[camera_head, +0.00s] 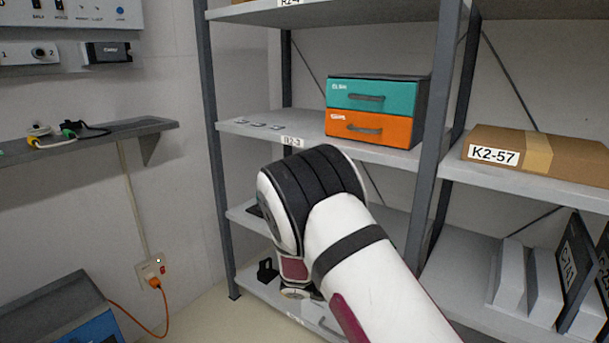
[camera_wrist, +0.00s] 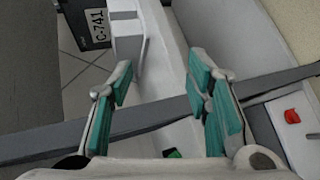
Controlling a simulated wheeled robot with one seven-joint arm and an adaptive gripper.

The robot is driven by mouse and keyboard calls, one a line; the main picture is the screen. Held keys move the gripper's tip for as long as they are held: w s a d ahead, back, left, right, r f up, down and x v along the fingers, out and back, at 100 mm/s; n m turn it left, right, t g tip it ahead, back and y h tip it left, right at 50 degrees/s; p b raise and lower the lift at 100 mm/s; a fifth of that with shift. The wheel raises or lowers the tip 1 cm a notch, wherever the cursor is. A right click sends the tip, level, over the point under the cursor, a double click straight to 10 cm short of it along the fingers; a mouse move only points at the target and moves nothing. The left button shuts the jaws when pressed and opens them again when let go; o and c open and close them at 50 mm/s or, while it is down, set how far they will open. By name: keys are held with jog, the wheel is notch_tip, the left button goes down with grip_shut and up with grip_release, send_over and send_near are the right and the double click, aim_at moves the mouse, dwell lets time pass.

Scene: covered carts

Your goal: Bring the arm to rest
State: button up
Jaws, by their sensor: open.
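My arm reaches up from the lower right of the head view and bends in front of the metal shelf rack (camera_head: 425,160). My gripper is hidden behind the arm in the head view. In the wrist view my gripper (camera_wrist: 160,95) is open, with its green-padded fingers apart and nothing between them. Behind the fingers the wrist view shows a dark grey bar (camera_wrist: 155,118) and a pale surface.
A teal and orange drawer box (camera_head: 372,112) stands on the middle shelf. A cardboard box (camera_head: 565,158) labelled K2-57 lies on the right shelf. A wall shelf (camera_head: 90,135) holds cables. An orange cable (camera_head: 150,325) runs from a wall socket.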

jog(key=s+d+r+m+g+y, duration=0.3)
jog(key=s+r+y, duration=0.5)
jog(key=s+r, duration=1.1)
jog(key=s+a+r+n+t+y, duration=0.1)
jog(key=s+a+r+y, duration=0.15)
jog(key=s, duration=0.75)
jog(key=s+a+r+n+t+y, duration=0.1)
jog(key=s+a+t+y, duration=0.15)
jog(key=s, duration=0.75)
notch_tip(320, 180, up, 35)
jog(key=t+p, duration=0.3)
jog(key=p, duration=3)
jog(key=shift+d+n+y+p, duration=0.3)
jog(key=shift+d+y+p, duration=0.05)
jog(key=shift+y+p, duration=0.05)
